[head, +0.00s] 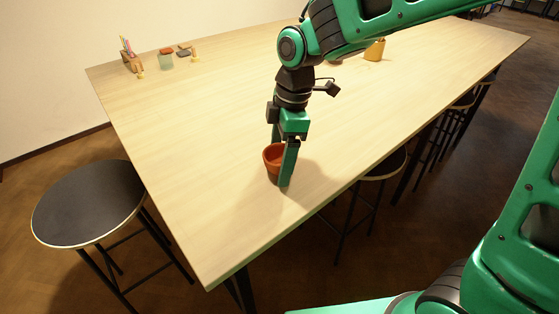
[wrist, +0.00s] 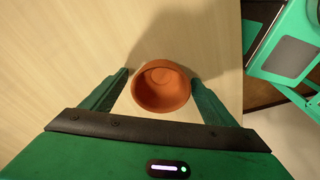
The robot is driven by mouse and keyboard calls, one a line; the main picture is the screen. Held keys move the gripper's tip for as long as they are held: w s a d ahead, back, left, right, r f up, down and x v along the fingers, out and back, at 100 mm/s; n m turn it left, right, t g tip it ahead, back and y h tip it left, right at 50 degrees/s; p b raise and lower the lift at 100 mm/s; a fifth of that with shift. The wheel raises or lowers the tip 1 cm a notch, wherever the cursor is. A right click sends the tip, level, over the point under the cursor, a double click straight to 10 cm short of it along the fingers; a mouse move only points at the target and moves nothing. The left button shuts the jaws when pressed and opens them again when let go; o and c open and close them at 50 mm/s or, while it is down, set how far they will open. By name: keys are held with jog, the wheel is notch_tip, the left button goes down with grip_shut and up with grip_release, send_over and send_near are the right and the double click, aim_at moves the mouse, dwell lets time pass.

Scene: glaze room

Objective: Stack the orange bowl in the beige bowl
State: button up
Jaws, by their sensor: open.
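The orange bowl (head: 270,158), reddish-orange and deep, stands upright on the table near its front edge. In the wrist view the orange bowl (wrist: 161,92) shows its open mouth between my fingers. My gripper (head: 280,163) points down and is open, with one finger on each side of the bowl. In the wrist view the gripper (wrist: 160,80) shows gaps between both fingers and the bowl. I cannot make out a beige bowl in either view; my arm hides part of the table's far side.
The wooden table (head: 190,130) is mostly clear around the bowl. A pencil holder (head: 131,62) and a greenish cup (head: 166,61) stand at the far left. A yellow-orange container (head: 375,50) stands beyond my arm. A black stool (head: 88,203) is at the left.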

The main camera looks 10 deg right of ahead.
jog(key=shift+f, duration=0.1)
jog(key=c, duration=1.2)
jog(key=shift+o, duration=0.2)
